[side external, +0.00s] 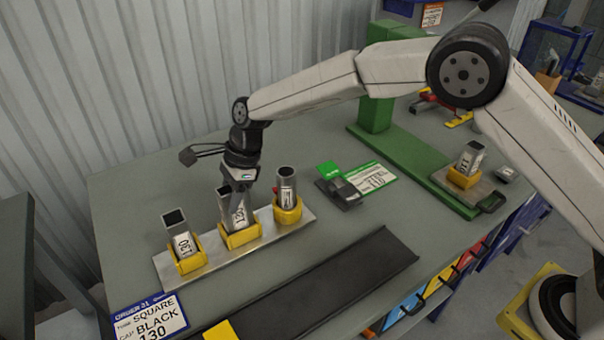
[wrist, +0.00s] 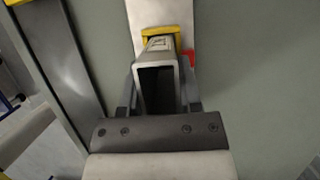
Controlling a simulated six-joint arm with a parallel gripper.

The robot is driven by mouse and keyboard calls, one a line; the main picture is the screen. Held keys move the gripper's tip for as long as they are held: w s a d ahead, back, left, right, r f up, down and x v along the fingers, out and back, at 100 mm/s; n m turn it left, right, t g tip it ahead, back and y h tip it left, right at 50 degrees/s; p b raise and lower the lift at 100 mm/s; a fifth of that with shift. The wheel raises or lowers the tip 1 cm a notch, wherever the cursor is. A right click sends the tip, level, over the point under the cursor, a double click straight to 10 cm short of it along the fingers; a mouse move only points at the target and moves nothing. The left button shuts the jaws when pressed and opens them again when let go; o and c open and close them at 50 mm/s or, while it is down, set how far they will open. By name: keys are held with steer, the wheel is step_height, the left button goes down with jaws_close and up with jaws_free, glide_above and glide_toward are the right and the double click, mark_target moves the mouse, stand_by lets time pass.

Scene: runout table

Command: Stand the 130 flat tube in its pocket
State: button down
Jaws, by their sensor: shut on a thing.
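The 130 flat tube (side external: 241,214) is a grey metal tube with a white label, in the middle of the side view. My gripper (side external: 236,187) is shut on its upper part from above. The tube's lower end is at the middle yellow pocket (side external: 241,239) and seems to be inside it; its depth is hidden by the pocket's front wall. In the wrist view the open rectangular mouth of the tube (wrist: 158,86) sits between the fingers of my gripper (wrist: 158,100), with the yellow pocket (wrist: 161,32) around its far end.
The metal plate (side external: 215,255) also has a square tube (side external: 178,228) in the left pocket and a round tube (side external: 286,183) in the right one. A dark strip (side external: 330,285) lies in front. Behind stand a green frame (side external: 377,110) and another tube in a yellow holder (side external: 464,177).

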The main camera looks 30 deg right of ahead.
steer(key=shift+f, duration=0.65)
steer(key=shift+c, duration=1)
jaws_free()
steer(key=v, duration=0.7)
steer(key=shift+d+r, duration=0.2)
steer(key=shift+r, duration=0.15)
steer(key=shift+d, duration=0.1)
steer(key=s+d+f+n+t+h, duration=0.1)
steer(key=s+d+f+n+h, duration=0.1)
steer(key=s+d+n, duration=0.7)
steer(key=s+d+f+n+t+h, duration=0.1)
steer(key=s+d+f+n+h, duration=0.1)
steer(key=s+d+n, duration=0.7)
steer(key=s+d, duration=0.6)
steer(key=d, duration=0.3)
steer(key=shift+d+t, duration=0.25)
steer(key=shift+t, duration=0.05)
